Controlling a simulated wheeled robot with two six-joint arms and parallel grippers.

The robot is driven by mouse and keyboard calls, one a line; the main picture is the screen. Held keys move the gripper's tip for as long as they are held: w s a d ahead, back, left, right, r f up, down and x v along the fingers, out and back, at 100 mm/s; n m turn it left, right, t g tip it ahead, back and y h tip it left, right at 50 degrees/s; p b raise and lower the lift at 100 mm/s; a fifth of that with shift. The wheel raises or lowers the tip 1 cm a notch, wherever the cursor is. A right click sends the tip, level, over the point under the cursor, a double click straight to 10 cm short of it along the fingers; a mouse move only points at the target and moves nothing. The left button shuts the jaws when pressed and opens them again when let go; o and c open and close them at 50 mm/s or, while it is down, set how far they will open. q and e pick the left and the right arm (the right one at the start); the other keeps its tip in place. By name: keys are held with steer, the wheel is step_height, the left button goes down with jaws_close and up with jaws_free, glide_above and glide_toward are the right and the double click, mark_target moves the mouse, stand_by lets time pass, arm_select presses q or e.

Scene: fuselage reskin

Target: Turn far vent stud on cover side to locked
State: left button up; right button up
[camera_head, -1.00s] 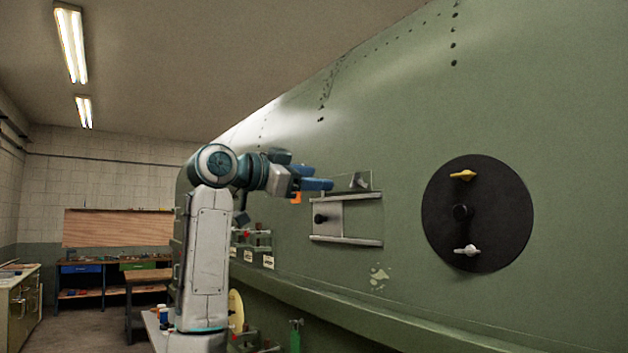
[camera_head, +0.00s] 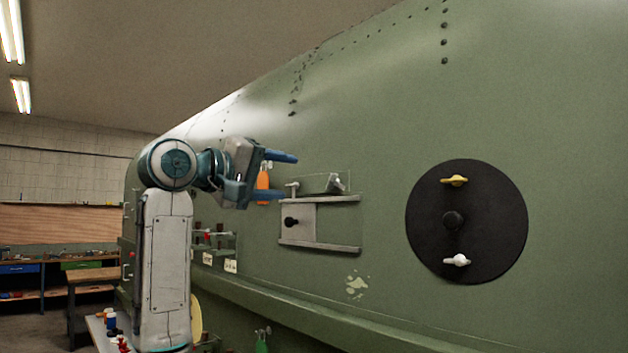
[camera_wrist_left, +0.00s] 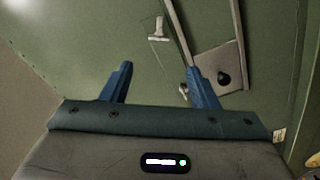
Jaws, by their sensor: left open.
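The vent (camera_head: 298,222) is on the green fuselage side, with a grey plate between two rails and a black knob. Its far stud (camera_head: 292,188), a small pale fitting, sits above the plate; it also shows in the left wrist view (camera_wrist_left: 183,90), close beside one finger. The near stud (camera_head: 335,183) is further right and appears as a pale T shape in the wrist view (camera_wrist_left: 158,30). My left gripper (camera_head: 268,175) is open and empty, left of the far stud, fingers pointing toward the fuselage. Whether the far stud lies between the fingers in depth, I cannot tell. My right gripper is out of view.
A black round cover (camera_head: 490,215) with a yellow wing stud and a white wing stud is to the right. An orange item (camera_head: 263,185) is by my fingers. A ledge (camera_head: 290,310) runs below the vent. Benches stand at the far left.

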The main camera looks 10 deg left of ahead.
mark_target(332, 181)
arm_select(q)
steer(key=p+x, duration=0.6)
steer(key=x, duration=0.4)
steer(key=shift+w+d+r, duration=0.15)
steer(key=shift+d, duration=0.15)
steer(key=shift+w+p, duration=0.1)
steer(key=shift+p, duration=0.2)
steer(key=shift+d, duration=0.1)
steer(key=c, duration=1)
